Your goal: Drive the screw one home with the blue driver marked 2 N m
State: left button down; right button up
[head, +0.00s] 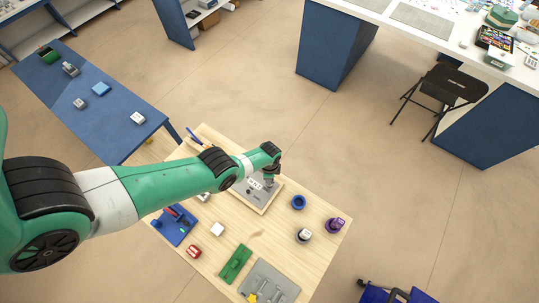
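My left arm reaches in from the left, and its gripper (269,180) points down over a grey plate (259,197) in a light wooden tray on the wooden table. The fingers are too small and too hidden by the wrist to tell whether they are open or hold anything. A small white label (254,184) shows on the plate, its text too small to read for certain. I cannot pick out screw one. A blue holder (175,226) with red and dark tools lies left of the plate, partly behind my arm. I cannot make out a driver marked 2 N m. My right gripper is not in view.
On the wooden table (318,251) are a blue ring (298,202), a labelled round pot (303,236), a purple pot (335,225), a white block (217,229), a red item (193,251), a green tray (235,263) and a grey tray (281,278). A blue bench (112,119) stands behind left.

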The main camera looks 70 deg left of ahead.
pick_arm(q)
jog(key=shift+f+b, duration=0.95)
jog(key=shift+f, duration=0.05)
dwell(2.5)
dwell(0.5)
notch_tip(320, 180, up, 5)
jog(key=p, duration=0.5)
jog(key=shift+r, duration=0.15)
